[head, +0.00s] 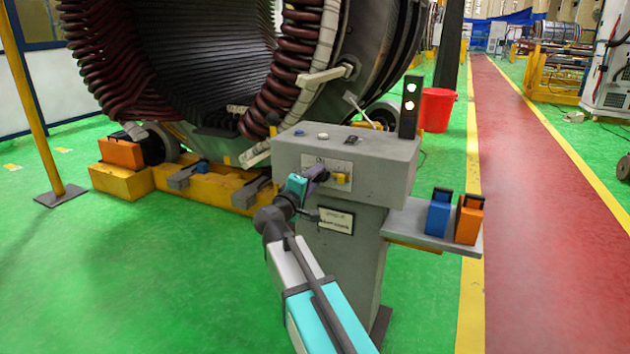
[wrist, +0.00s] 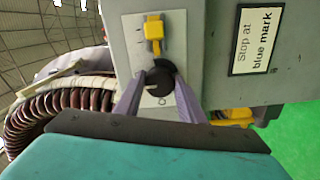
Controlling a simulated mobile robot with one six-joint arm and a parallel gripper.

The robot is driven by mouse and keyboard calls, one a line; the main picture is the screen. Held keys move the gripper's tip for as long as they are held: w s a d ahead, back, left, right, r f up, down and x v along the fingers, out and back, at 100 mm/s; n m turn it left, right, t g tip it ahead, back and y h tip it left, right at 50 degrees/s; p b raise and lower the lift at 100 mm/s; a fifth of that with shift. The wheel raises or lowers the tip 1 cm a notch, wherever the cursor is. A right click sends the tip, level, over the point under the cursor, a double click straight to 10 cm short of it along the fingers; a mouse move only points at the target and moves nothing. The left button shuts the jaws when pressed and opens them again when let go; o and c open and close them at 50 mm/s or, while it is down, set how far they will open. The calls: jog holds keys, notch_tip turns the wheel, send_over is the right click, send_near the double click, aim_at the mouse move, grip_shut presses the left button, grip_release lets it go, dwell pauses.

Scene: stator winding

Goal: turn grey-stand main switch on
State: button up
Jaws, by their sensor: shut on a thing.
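The grey stand (head: 395,182) is in the middle of the head view. Its front carries a white switch plate (wrist: 133,28) with small markings. A black round switch knob (wrist: 160,68) sits on this plate in the wrist view, and a yellow part (wrist: 154,31) shows beside it. My gripper (head: 317,173) reaches the plate from the front left. Its two purple fingers (wrist: 157,85) are shut on the black knob, one on each side. In the head view the gripper hides the knob.
A label reading "Stop at blue mark" (wrist: 255,38) is beside the plate. A light post (head: 410,106) stands on the stand. A side shelf (head: 408,222) holds a blue box (head: 438,215) and an orange box (head: 468,222). The large stator (head: 270,60) is behind. Green floor (head: 150,290) is clear at left.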

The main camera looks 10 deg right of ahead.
jog(key=shift+d, duration=0.1)
jog(key=o, duration=1.1)
jog(key=shift+c, duration=0.2)
jog(key=shift+s, duration=0.1)
jog(key=p+v, duration=0.2)
jog(key=v, duration=1.2)
jog(key=shift+p, duration=0.35)
jog(key=shift+r, duration=0.1)
